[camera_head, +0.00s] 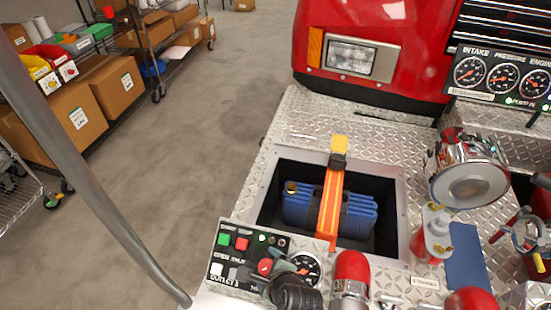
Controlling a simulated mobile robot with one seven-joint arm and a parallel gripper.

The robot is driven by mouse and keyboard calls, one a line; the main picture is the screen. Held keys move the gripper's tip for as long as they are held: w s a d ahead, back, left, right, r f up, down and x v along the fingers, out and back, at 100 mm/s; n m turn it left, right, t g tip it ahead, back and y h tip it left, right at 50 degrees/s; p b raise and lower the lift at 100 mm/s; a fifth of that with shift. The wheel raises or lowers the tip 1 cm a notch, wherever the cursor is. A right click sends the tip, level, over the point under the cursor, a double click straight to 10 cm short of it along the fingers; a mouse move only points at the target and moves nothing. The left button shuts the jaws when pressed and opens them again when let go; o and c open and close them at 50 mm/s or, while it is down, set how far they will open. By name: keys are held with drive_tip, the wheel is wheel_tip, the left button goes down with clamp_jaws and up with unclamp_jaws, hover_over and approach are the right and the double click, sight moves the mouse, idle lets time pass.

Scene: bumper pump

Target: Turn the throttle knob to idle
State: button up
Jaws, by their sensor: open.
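A small black control panel (217,262) sits at the front edge of the metal deck, with green, red and white buttons and a round gauge (307,267). A red round knob (265,267) is on it, between the buttons and the gauge. It may be the throttle knob; its label and idle mark are too small to read. My gripper (283,264) is dark, with grey-green fingers, and is over the panel just right of the red knob. It is open. Whether a finger touches the knob is hard to tell, and the gripper hides part of the panel.
A recessed bay holds blue folded hose (300,207) under an orange strap (331,205). Red-capped fittings (352,268) stand right of my gripper. A gauge panel (500,75) and a chrome fitting (470,180) are farther right. A grey pole (95,190) crosses the left; floor there is open.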

drive_tip(key=m+b, duration=0.1)
drive_tip(key=m, duration=0.1)
drive_tip(key=m+t+h+b, duration=0.1)
drive_tip(key=m+b, duration=0.1)
drive_tip(key=m+t+b, duration=0.1)
drive_tip(key=m+b, duration=0.1)
drive_tip(key=shift+f, duration=0.25)
drive_tip(key=w+r+p+v, duration=0.1)
drive_tip(key=v, duration=1.3)
drive_tip(key=w+r+n+t, duration=0.3)
drive_tip(key=r+n, duration=0.2)
drive_tip(key=r, duration=0.4)
drive_tip(key=w+r+n+t+h, duration=0.1)
drive_tip(key=w+r+n+t, duration=0.2)
drive_tip(key=r, duration=0.6)
drive_tip(key=w+r+n+t, duration=0.2)
drive_tip(key=w+r+n, duration=0.2)
drive_tip(key=r, duration=0.5)
drive_tip(key=shift+w+n+t+h, duration=0.4)
drive_tip(key=shift+n, duration=0.9)
drive_tip(key=shift+d+f, duration=0.1)
drive_tip(key=shift+c, duration=0.3)
